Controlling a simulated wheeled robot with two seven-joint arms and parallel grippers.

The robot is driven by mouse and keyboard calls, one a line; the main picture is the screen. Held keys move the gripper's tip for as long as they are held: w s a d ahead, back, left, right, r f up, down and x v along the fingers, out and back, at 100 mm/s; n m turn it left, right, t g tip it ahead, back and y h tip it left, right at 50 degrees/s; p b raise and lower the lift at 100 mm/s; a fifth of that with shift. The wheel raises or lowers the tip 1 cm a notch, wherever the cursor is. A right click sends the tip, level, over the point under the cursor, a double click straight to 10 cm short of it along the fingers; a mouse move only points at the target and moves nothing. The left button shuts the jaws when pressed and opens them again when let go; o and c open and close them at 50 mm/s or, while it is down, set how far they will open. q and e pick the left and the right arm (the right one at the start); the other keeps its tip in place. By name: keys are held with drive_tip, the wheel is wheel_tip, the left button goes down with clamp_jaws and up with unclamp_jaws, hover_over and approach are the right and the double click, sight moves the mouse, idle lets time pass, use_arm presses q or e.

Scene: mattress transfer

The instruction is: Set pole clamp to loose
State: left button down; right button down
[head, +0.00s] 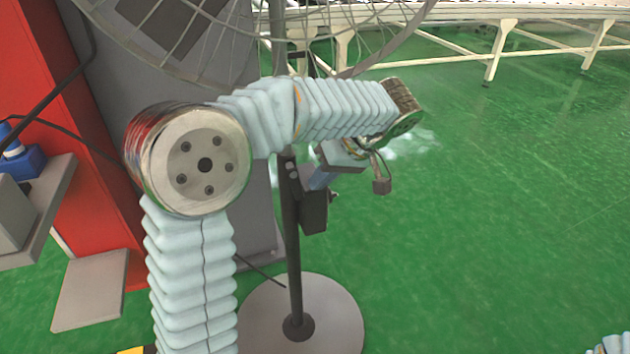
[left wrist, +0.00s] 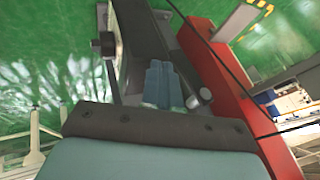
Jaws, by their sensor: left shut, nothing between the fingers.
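The dark fan pole (head: 293,250) stands upright on a round grey base. A dark collar with small bolts (head: 291,168), apparently the pole clamp, is on its upper part. I cannot tell whether it is tight or loose. In the left wrist view, the blue fingers (left wrist: 163,70) are together and empty, in front of dark and grey parts. A grey cylinder end (left wrist: 200,98) shows to their right. My right gripper is out of the picture.
A black box (head: 314,212) with a small side knob is attached to the pole. The wire fan cage (head: 215,45) is above my left arm. A red cabinet (head: 50,60) and shelf are at the left. The green floor (head: 500,220) at the right is clear.

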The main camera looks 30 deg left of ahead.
sight(296, 185)
use_arm(q)
drive_tip(key=shift+s+a+f, duration=0.1)
drive_tip(key=shift+s+a, duration=0.3)
drive_tip(key=shift+s, duration=0.1)
drive_tip(key=shift+s+a+f+b, duration=0.35)
drive_tip(key=shift+s+f+b, duration=0.1)
drive_tip(key=shift+b, duration=0.2)
drive_tip(key=shift+s, duration=0.1)
